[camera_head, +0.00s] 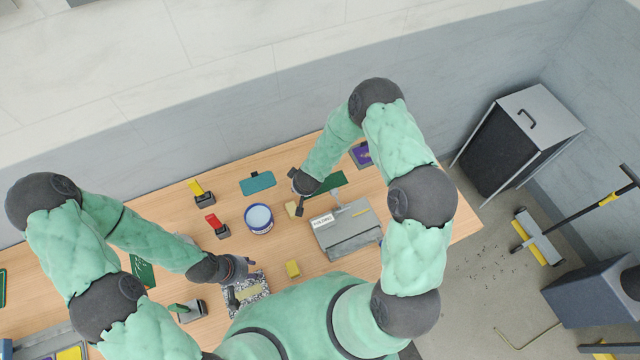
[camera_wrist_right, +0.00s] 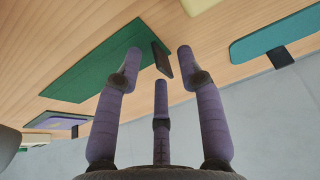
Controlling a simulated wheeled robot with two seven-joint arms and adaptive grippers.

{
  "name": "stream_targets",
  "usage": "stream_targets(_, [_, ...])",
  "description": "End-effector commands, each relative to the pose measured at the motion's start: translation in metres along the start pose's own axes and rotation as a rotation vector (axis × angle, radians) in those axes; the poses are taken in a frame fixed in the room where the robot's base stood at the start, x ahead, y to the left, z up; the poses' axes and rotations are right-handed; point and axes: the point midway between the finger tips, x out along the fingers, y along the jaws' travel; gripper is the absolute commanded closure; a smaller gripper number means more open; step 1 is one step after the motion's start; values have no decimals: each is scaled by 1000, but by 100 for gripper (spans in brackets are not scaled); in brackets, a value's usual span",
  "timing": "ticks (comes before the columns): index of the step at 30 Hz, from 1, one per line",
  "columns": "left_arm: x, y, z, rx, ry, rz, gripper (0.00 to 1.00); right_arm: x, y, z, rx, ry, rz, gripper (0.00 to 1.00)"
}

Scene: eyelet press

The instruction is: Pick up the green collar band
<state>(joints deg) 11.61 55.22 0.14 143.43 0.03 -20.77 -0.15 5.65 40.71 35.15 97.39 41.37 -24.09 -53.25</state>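A flat dark green piece (camera_head: 328,183) with a small dark tab (camera_wrist_right: 162,60) lies on the table by my right gripper. I take it for the green collar band, but cannot be sure. It fills the upper left of the right wrist view (camera_wrist_right: 90,70). My right gripper (camera_wrist_right: 160,66) is open, its fingers spread around the tab's place in the picture; contact cannot be told. Its arm hides part of the piece in the head view. My left gripper (camera_head: 240,280) is open above a speckled board (camera_head: 262,282), with no green piece in it.
A teal piece (camera_head: 258,183), a blue-rimmed tub (camera_head: 259,219), a grey labelled box (camera_head: 350,228) and a purple piece (camera_head: 361,154) are nearby. Small stands with yellow (camera_head: 196,187), red (camera_head: 212,221) and green (camera_head: 178,308) tops stand to the left.

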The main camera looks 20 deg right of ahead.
Motion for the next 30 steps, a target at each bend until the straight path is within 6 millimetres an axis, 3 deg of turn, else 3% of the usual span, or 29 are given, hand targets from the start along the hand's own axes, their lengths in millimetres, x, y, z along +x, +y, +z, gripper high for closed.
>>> stream_targets(1, [0, 0, 0, 0, 0, 0, 60, 0, 0, 0, 0, 0, 0, 70])
stream_targets(4, [0, 0, 0, 0, 0, 0, 60, 0, 0, 0, 0, 0, 0, 98])
stream_targets(5, [0, 0, 0, 0, 0, 0, 60, 0, 0, 0, 0, 0, 0, 100])
stream_targets(20, [0, 0, 0, 0, 0, 0, 60, -3, 0, -2, 0, 1, 0, 100])
stream_targets(25, [0, 0, 0, 0, 0, 0, 60, -15, 0, -7, -1, 3, 0, 100])
stream_targets(30, [-2, 1, 0, 0, 0, 0, 60, -42, -9, -12, -5, 2, -2, 100])
